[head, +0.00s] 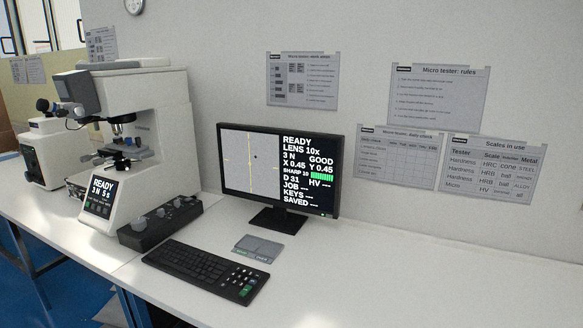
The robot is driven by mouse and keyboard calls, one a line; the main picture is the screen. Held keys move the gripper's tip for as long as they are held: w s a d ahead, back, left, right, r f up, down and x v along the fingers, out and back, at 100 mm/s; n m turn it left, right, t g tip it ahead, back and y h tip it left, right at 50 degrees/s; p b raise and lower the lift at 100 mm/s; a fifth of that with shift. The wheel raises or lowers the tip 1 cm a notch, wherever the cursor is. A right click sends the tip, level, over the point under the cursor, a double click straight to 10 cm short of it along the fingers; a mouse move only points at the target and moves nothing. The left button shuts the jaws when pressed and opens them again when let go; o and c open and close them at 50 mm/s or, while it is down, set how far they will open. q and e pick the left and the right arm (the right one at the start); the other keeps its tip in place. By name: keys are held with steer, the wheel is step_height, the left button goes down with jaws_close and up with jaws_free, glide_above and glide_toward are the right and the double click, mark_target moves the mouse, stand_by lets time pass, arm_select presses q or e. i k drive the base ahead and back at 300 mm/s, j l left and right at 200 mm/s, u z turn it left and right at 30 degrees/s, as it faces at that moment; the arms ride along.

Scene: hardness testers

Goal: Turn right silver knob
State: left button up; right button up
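A dark control box (161,225) sits on the bench at the right foot of the white micro hardness tester (142,122). Small silver knobs stand on its top. The right silver knob (179,203) is at the far right end of the row, and another silver knob (140,223) is at the left end. The knobs are small in the head view, so their turn angle cannot be read. Neither of my grippers is in view, and nothing touches the knobs.
A black keyboard (206,268) lies just in front of the box. A monitor (281,172) stands to the right, with a small grey pad (257,248) before it. Another tester (43,153) is at the far left. The white bench (420,270) is clear on the right.

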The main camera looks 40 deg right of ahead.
mark_target(100, 162)
steer(key=i+j+u, duration=0.3)
steer(key=i, duration=0.3)
steer(key=i+j+u, duration=0.3)
steer(key=i, duration=0.35)
steer(key=i+u, duration=0.3)
steer(key=i, duration=0.35)
steer(key=i+z, duration=0.25)
steer(key=i, duration=0.2)
steer(key=i+j+z, duration=0.2)
steer(key=i, duration=0.25)
steer(key=i+j+z, duration=0.25)
steer(key=i, duration=0.15)
steer(key=i+j+z, duration=0.15)
steer(key=z, duration=0.3)
steer(key=i+j+z, duration=0.25)
steer(key=z, duration=0.2)
steer(key=i+j+z, duration=0.2)
steer(key=j+z, duration=0.15)
steer(key=z, duration=0.15)
steer(key=i+j+z, duration=0.15)
steer(key=j+z, duration=0.55)
steer(key=z, duration=0.2)
